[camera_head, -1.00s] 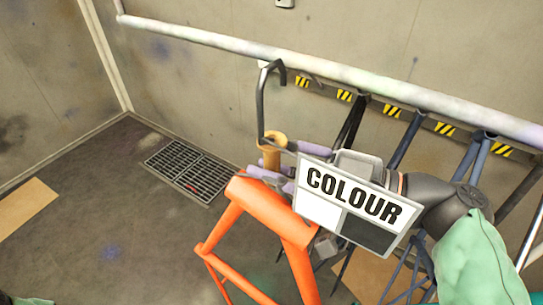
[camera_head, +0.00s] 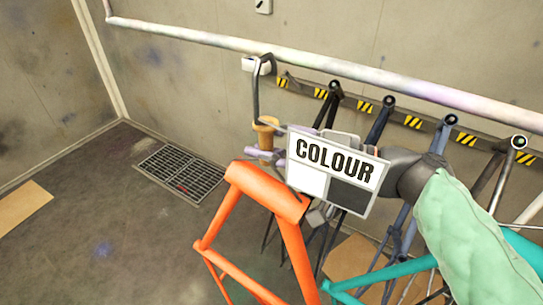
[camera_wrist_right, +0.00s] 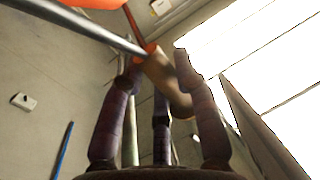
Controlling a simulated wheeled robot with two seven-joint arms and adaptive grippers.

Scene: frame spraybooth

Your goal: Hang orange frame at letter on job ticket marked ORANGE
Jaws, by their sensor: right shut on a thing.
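The orange frame (camera_head: 268,193) hangs tilted beneath a grey hook (camera_head: 256,95) with a tan grip (camera_head: 265,133). My right gripper (camera_head: 266,154) is shut on the tan grip; its purple fingers are partly hidden behind the COLOUR card. In the right wrist view the fingers close around the tan grip (camera_wrist_right: 168,82), with a grey rod (camera_wrist_right: 75,25) running from it. The hook's bent top is just below the pale rail (camera_head: 300,60), near a small white plate (camera_head: 250,66); contact cannot be told. No job ticket is readable. My left gripper is not in view.
The COLOUR card (camera_head: 336,172) blocks the view around my right gripper. Several dark and blue frames (camera_head: 378,125) hang to the right along a yellow-black marked strip (camera_head: 412,122). A teal frame (camera_head: 400,270) is at lower right. The floor near the grate (camera_head: 180,172) is clear.

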